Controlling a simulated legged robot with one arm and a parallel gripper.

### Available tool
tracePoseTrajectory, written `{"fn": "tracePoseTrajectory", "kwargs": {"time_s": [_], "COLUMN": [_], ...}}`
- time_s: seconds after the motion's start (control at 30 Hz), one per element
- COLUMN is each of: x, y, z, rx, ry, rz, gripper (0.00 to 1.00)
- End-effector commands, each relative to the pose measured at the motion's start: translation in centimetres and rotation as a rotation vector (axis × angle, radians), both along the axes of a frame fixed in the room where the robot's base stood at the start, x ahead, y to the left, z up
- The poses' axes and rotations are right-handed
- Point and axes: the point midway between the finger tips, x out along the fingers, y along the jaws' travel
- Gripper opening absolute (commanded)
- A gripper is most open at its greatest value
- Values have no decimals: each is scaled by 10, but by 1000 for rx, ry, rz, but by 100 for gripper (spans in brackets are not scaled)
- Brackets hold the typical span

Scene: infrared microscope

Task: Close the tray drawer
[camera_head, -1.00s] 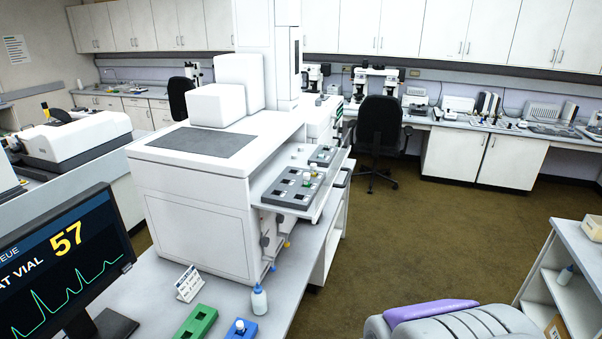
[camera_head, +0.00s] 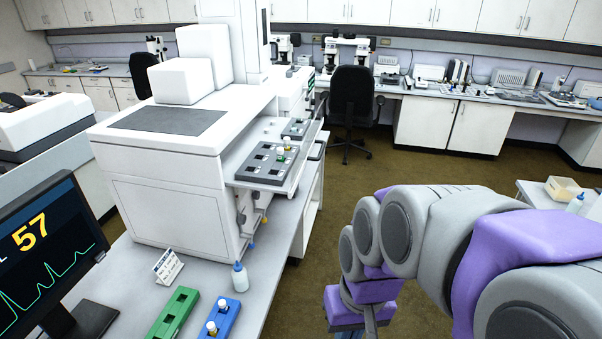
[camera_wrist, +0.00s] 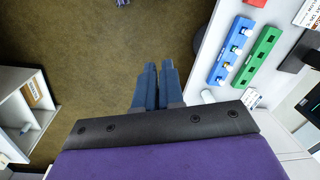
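The tray drawer (camera_head: 304,172) sticks out from the right side of the white microscope (camera_head: 165,200) in the head view. It is pulled out and holds grey vial trays (camera_head: 266,163) with a few small vials. My gripper (camera_wrist: 158,66) shows in the wrist view as two blue fingers side by side, pressed together or nearly so, with nothing seen between them. They point down over the brown floor. In the head view my arm is at the lower right, apart from the drawer, and the fingertips are not clearly seen.
A green rack (camera_head: 172,314), a blue rack (camera_head: 222,318), a squeeze bottle (camera_head: 240,277) and a small sign (camera_head: 168,266) stand on the bench before the microscope. A monitor (camera_head: 45,250) is at the left. A black chair (camera_head: 352,110) stands behind. The floor right of the drawer is clear.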

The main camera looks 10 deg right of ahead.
Motion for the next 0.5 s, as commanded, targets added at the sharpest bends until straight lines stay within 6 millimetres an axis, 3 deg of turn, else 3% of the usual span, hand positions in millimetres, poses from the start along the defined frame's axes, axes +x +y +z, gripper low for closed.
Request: {"fn": "tracePoseTrajectory", "kwargs": {"time_s": [0.03, 0.27, 0.5], "x": [26, 136, 249], "y": [5, 20, 16], "z": [7, 31, 46], "rx": [24, 135, 233], "ry": [-27, -150, -277], "rz": [1, -22, -92], "gripper": [3, 0, 0]}}
